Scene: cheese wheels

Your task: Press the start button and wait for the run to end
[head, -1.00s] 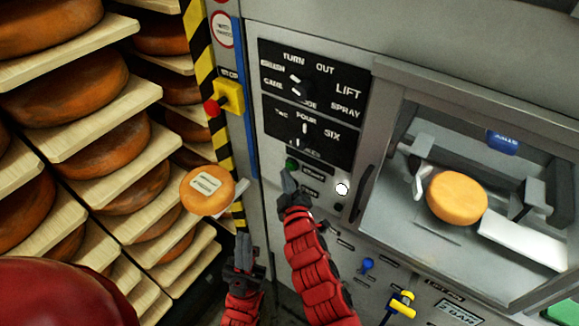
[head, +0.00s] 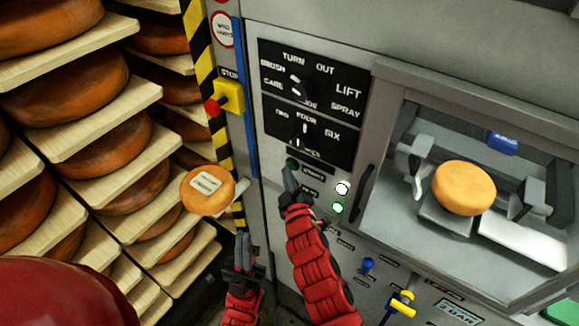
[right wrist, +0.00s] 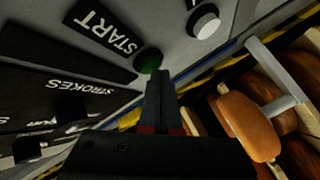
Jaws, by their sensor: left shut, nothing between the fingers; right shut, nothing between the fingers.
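The green start button (head: 291,165) is on the machine's front panel; it also shows beside the START label in the right wrist view (right wrist: 148,62). My right gripper (head: 288,174) is shut and empty, its tips just below the button; I cannot tell whether they touch it. Two round lamps glow white to the right, an upper lamp (head: 342,188) and a lower lamp (head: 338,208) with a green tint around it. A cheese wheel (head: 464,187) sits raised on a grey support in the machine's window. My left gripper (head: 243,240) is shut and empty, low beside the striped post.
Shelves (head: 110,100) of cheese wheels fill the left. A labelled cheese wheel (head: 207,190) is near the striped post (head: 222,150). A red stop button (head: 212,107) sits on a yellow box.

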